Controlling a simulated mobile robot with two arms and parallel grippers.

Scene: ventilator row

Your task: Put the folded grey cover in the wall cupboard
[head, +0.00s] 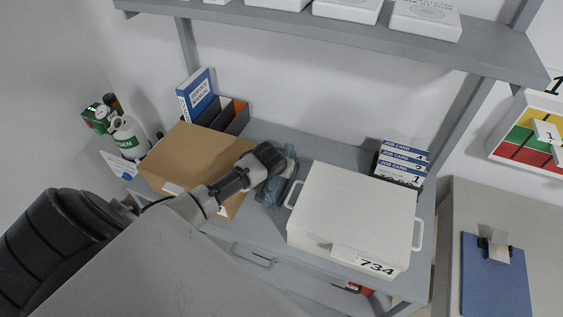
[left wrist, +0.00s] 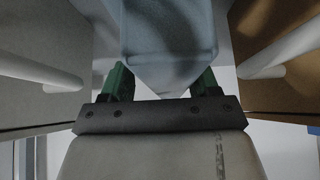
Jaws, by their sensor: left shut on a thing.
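A blue-grey folded thing, which looks like the folded grey cover (head: 281,187), is on the grey bench between a brown box and a white case. My left gripper (head: 268,158) reaches down to it from the left and is shut on it. In the left wrist view the cover (left wrist: 170,35) lies between the green-sided fingers of the left gripper (left wrist: 161,82). The gripper hides part of the cover, and I cannot tell whether it touches the bench. My right gripper is not in view. I see no wall cupboard in these frames.
The brown box (head: 190,152) and the white case marked 734 (head: 350,215) stand close on either side. Job card boxes (head: 402,163) stand behind the case. A shelf (head: 370,35) with white boxes runs above. A drawer handle (head: 252,255) is at the bench front.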

